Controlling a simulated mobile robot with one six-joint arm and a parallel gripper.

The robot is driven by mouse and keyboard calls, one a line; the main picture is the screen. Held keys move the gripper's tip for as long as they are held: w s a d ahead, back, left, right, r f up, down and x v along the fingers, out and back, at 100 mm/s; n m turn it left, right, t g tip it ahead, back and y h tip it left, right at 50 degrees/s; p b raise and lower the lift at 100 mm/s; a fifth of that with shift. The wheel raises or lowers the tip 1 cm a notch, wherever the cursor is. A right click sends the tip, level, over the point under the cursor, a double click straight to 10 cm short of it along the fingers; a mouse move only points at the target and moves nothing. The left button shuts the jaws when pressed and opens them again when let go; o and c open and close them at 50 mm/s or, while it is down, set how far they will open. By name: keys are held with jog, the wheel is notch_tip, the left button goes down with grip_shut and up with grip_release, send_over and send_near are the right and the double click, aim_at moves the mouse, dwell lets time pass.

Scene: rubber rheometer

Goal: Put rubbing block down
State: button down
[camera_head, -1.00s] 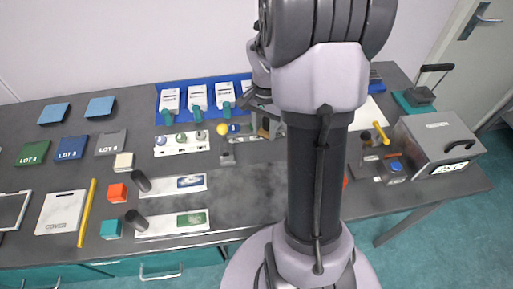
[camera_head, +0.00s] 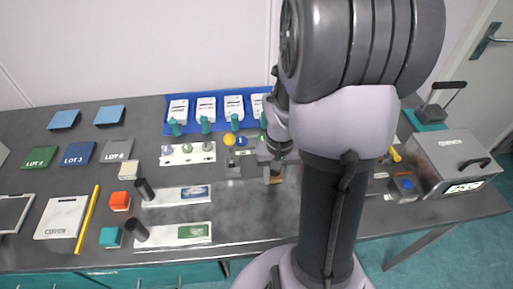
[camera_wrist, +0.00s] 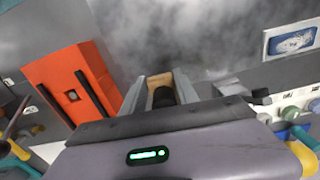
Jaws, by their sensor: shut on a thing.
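My gripper (camera_head: 276,168) is over the middle of the bench in the head view, partly hidden by my arm. It is shut on the rubbing block (camera_head: 275,177), a small tan block just below the jaws. In the wrist view the tan block (camera_wrist: 159,80) with a dark round part shows between the two grey fingers (camera_wrist: 158,92). The grey bench top lies beyond it. I cannot tell whether the block touches the bench.
A white plate with a blue label (camera_head: 170,197) and one with a green label (camera_head: 170,237) lie left of my gripper. A blue tray (camera_head: 219,98) stands behind. In the wrist view an orange-red device (camera_wrist: 70,85) is close at left. Bare bench lies between.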

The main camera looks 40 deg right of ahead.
jog(key=w+d, duration=0.2)
jog(key=w, duration=0.1)
jog(key=w+d, duration=0.1)
jog(key=w, duration=0.1)
jog(key=shift+f+b, duration=0.35)
jog(key=shift+b, duration=0.05)
jog(key=f+b, duration=0.1)
jog(key=f, duration=0.1)
jog(key=f+b, duration=0.1)
jog(key=f, duration=0.1)
jog(key=shift+w+d, duration=0.2)
jog(key=shift+r, duration=0.25)
jog(key=shift+f, duration=0.1)
jog(key=c, duration=0.9)
grip_release()
